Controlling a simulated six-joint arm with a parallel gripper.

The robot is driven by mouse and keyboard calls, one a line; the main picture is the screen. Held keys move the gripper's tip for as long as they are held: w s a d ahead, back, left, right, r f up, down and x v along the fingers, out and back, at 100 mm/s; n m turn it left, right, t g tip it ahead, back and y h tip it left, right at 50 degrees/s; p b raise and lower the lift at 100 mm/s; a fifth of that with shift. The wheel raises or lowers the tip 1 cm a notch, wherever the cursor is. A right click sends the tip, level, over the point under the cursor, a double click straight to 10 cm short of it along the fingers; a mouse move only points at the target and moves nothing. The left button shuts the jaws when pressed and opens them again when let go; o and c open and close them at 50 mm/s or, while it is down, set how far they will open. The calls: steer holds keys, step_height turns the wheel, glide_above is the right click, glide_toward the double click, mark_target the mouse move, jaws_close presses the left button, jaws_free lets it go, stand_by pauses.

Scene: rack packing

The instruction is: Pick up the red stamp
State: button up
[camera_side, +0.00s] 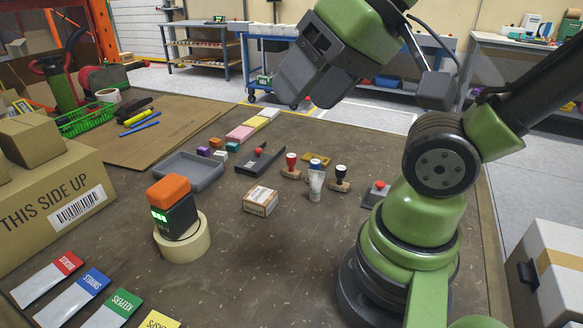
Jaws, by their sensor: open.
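The red stamp (291,165), with a red handle on a light wooden base, stands upright on the brown table near the middle. A black-handled stamp (340,178) stands to its right, with a white tube (315,183) and a yellow item (314,160) between them. My gripper (364,100) is open and appears empty, high above the table and above the stamps in the picture. It is clear of the red stamp, which is in full view.
A small carton (261,201) lies in front of the stamp. A dark ink pad or tray (256,166) and a grey tray (190,178) lie to its left. A red-button box (379,190) sits right. A tape roll (181,243) bears a black-and-orange device (173,208). The front-middle table is clear.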

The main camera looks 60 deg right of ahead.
steer(key=w+d+g+h, duration=0.2)
steer(key=w+d, duration=0.3)
steer(key=w, duration=0.3)
steer(key=n+g, duration=0.2)
steer(key=g, duration=0.2)
glide_toward(292, 156)
steer(key=a, duration=0.1)
steer(key=f, duration=0.4)
steer(key=w+f, duration=0.1)
steer(key=f, duration=0.1)
steer(key=shift+d, duration=0.2)
steer(key=shift+w+d+f, duration=0.1)
steer(key=shift+d+f, duration=0.1)
steer(key=shift+f, duration=1.2)
steer(key=shift+w+d+f, duration=0.1)
steer(key=shift+d+f, duration=0.1)
steer(key=shift+f, duration=1.15)
steer(key=c, duration=1)
